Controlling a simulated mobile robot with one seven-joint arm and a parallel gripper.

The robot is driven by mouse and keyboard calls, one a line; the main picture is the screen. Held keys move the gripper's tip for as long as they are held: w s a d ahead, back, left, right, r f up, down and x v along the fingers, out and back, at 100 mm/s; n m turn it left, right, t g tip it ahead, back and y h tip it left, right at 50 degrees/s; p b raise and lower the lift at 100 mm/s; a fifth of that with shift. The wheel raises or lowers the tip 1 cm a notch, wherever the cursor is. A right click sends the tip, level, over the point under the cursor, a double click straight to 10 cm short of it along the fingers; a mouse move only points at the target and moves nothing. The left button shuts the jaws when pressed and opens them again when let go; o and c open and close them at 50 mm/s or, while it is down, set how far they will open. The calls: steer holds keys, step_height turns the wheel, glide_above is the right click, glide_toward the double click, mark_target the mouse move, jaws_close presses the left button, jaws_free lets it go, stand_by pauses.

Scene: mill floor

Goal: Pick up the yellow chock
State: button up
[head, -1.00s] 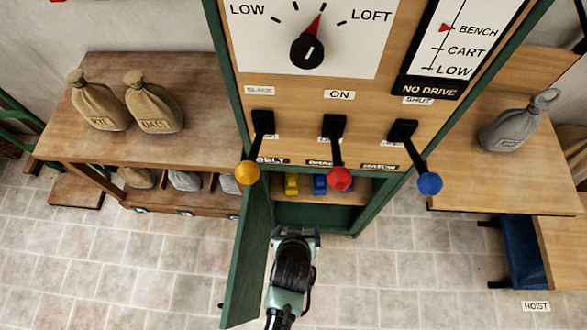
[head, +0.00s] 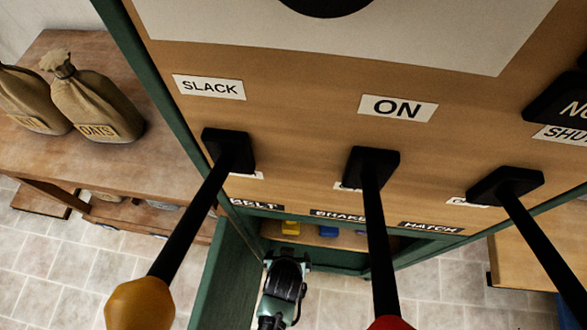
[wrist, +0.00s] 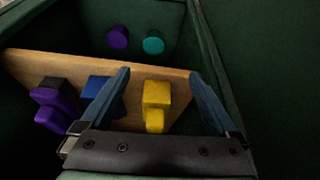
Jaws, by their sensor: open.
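The yellow chock (wrist: 156,96) stands on a wooden shelf inside the green cabinet. In the wrist view it lies between my two open fingers, nearer the middle, with a gap on each side. My gripper (wrist: 160,100) is open and empty, its fingers reaching over the shelf. In the head view the yellow chock (head: 290,228) shows small under the panel's edge, and my gripper (head: 286,262) is just below it, its fingertips hard to make out.
A blue chock (wrist: 96,88) stands close left of the yellow one, behind my left finger. A purple chock (wrist: 52,108) is farther left. The shelf (wrist: 30,66) and cabinet walls hem my gripper in. The open green door (head: 222,275) stands left of my arm. Levers hang above.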

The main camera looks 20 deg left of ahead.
steer(key=w, duration=0.1)
steer(key=w+a, duration=0.1)
steer(key=w, duration=0.2)
steer(key=shift+w+a+b, duration=0.35)
steer(key=shift+w+b, duration=0.05)
steer(key=w, duration=0.1)
steer(key=w+a+b, duration=0.1)
steer(key=w, duration=0.2)
steer(key=shift+w+a+f+b, duration=0.35)
steer(key=shift+a+f, duration=0.05)
steer(key=shift+w+f, duration=0.1)
steer(key=shift+f, duration=0.05)
steer(key=shift+c, duration=0.3)
jaws_close()
